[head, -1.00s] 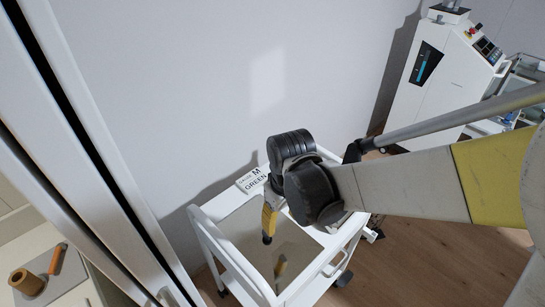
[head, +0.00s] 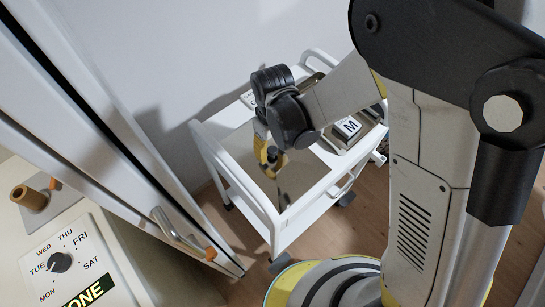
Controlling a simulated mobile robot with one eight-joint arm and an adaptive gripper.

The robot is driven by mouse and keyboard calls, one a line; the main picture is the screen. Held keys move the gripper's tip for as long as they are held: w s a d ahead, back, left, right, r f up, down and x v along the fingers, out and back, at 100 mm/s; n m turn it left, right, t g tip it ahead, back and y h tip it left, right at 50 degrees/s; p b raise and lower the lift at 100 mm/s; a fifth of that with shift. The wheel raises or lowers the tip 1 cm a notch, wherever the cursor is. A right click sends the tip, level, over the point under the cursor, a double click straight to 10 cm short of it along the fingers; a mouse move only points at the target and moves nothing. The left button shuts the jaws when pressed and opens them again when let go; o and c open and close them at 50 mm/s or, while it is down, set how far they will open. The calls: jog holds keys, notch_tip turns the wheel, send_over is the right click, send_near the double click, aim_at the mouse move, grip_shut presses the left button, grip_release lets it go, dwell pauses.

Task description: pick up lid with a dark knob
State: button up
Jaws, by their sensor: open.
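I cannot make out a lid with a dark knob in the head view. My gripper (head: 270,156), with yellow and black fingers, hangs over the shiny top of a white trolley (head: 238,150). It points down and is open, with nothing visible in it. Its fingers are small and partly hidden by the dark wrist joint, and a reflection shows in the trolley top below them. My arm hides part of the trolley's middle and back.
A box marked M (head: 350,128) sits at the trolley's right side. White cabinet doors with a metal handle (head: 178,232) stand at left. Before them is a panel with a weekday dial (head: 60,262) and a brown cylinder (head: 25,195). Wooden floor shows around the trolley.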

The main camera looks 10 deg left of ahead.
jog(key=shift+f, duration=0.9)
jog(key=shift+r, duration=0.1)
jog(key=shift+c, duration=0.6)
grip_shut()
jog(key=shift+r, duration=0.1)
